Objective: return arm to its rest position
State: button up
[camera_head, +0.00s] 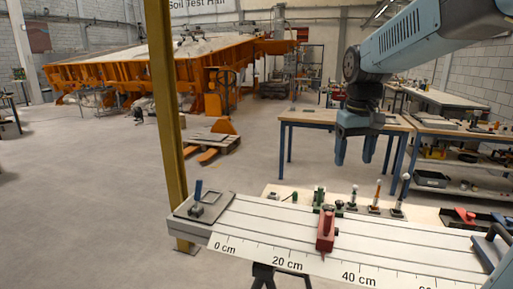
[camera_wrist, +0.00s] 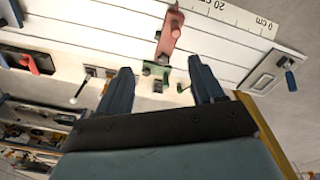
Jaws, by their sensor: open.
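My arm reaches in from the upper right of the head view. My gripper (camera_head: 369,150) hangs pointing down in mid-air, above and behind the measuring rail (camera_head: 265,218). Its two fingers are apart with nothing between them. In the wrist view my gripper (camera_wrist: 158,85) also shows open and empty, with the rail (camera_wrist: 110,20) beyond its fingertips. A red block (camera_head: 326,230) sits across the rail near the 30 cm area. The red block also shows in the wrist view (camera_wrist: 170,33), beside a green part (camera_wrist: 155,74).
A yellow post (camera_head: 168,110) stands left of the gripper. Small upright tools (camera_head: 377,196) stand behind the rail. A wooden workbench (camera_head: 300,119) is behind my gripper. A large orange sandbed frame (camera_head: 130,75) stands at the back left. Grey floor (camera_head: 80,200) is open at left.

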jog(key=s+f+m+t, duration=0.1)
jog(key=s+t, duration=0.3)
jog(key=s, duration=1.1)
jog(key=shift+s+f+m+t, duration=0.3)
jog(key=shift+s+f, duration=0.1)
jog(key=shift+f, duration=0.4)
jog(key=shift+c, duration=0.2)
